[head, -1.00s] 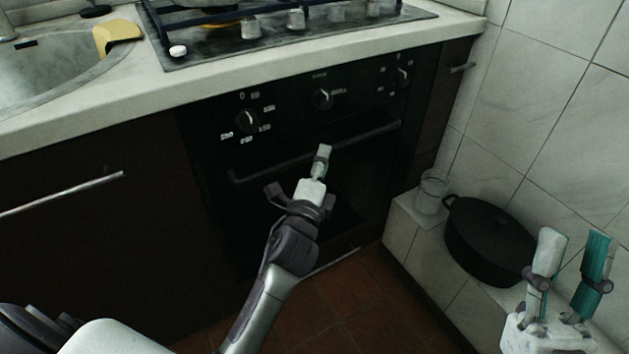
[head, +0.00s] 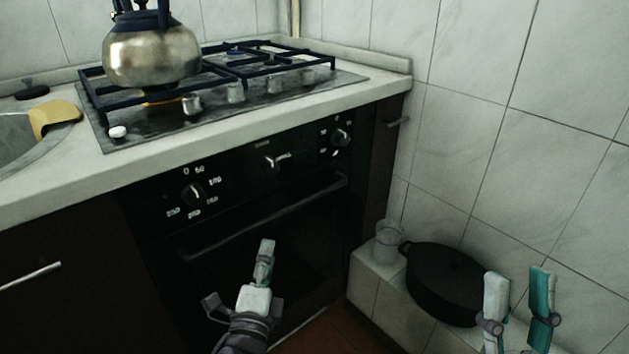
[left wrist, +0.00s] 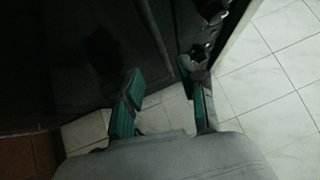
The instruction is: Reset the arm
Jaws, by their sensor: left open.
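My left gripper (head: 264,262) is in front of the black oven door, below its handle in the head view. It is seen edge-on there. In the left wrist view my left gripper (left wrist: 160,82) has its two teal-padded fingers apart with nothing between them. My right gripper (head: 517,298) is at the lower right, beside the dark pot. Its two fingers point up, are apart and hold nothing. Most of my right arm is out of view.
A metal kettle (head: 152,50) stands on the gas hob (head: 120,140) above the oven (head: 262,225). A dark lidded pot (head: 445,280) and a glass jar (head: 387,243) stand on a low tiled ledge along the right wall. A yellow sponge (head: 55,117) lies by the sink.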

